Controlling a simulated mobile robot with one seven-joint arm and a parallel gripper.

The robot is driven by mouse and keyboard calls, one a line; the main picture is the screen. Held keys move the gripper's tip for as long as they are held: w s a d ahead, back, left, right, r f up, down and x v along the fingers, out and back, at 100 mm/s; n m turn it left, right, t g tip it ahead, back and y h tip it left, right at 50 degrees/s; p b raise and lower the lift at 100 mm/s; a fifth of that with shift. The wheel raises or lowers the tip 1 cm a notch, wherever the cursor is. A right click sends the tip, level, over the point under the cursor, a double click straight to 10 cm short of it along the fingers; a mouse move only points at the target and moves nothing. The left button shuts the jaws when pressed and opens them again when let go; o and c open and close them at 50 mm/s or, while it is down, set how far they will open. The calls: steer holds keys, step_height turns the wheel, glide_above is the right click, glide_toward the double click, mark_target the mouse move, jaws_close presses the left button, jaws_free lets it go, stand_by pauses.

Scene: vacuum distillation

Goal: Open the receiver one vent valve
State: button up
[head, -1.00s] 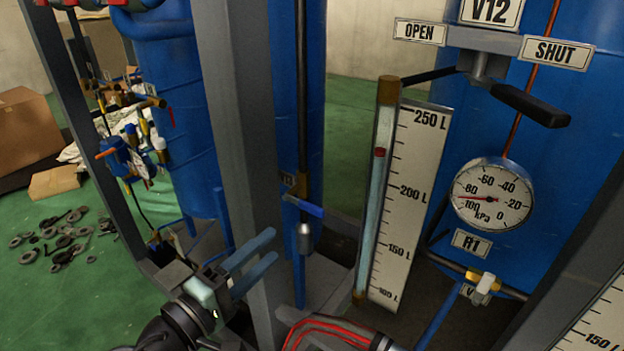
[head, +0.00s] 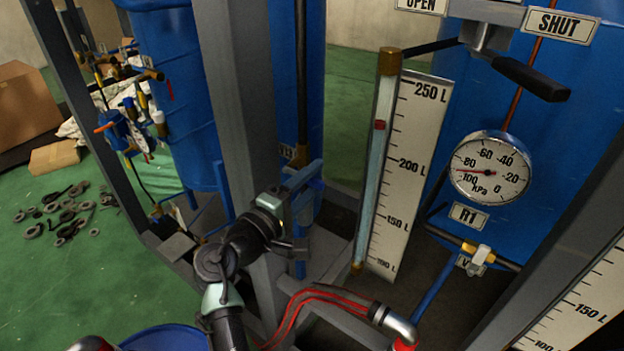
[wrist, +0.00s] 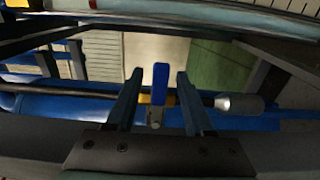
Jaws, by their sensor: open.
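A small valve with a blue lever (wrist: 160,84) shows in the wrist view, on a dark pipe (wrist: 70,104) with a brass part and a silver cylinder (wrist: 240,104) at its right end. My gripper (wrist: 159,74) is open, one finger on each side of the lever, with a gap on both sides; nothing is gripped. In the head view my gripper (head: 308,182) is at this valve, behind the grey post, and hides the lever. A partly covered tag (head: 286,152), apparently V13, is just above it. The R1 tag (head: 468,215) is on the blue vessel to the right.
A grey frame post (head: 238,100) stands close left of my gripper. A sight tube (head: 377,160) and litre scale (head: 405,170) stand to the right, with a pressure gauge (head: 490,173) and a black lever handle (head: 530,78) beyond. Red-striped piping (head: 320,292) runs below.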

jaws_close()
stand_by(1.4)
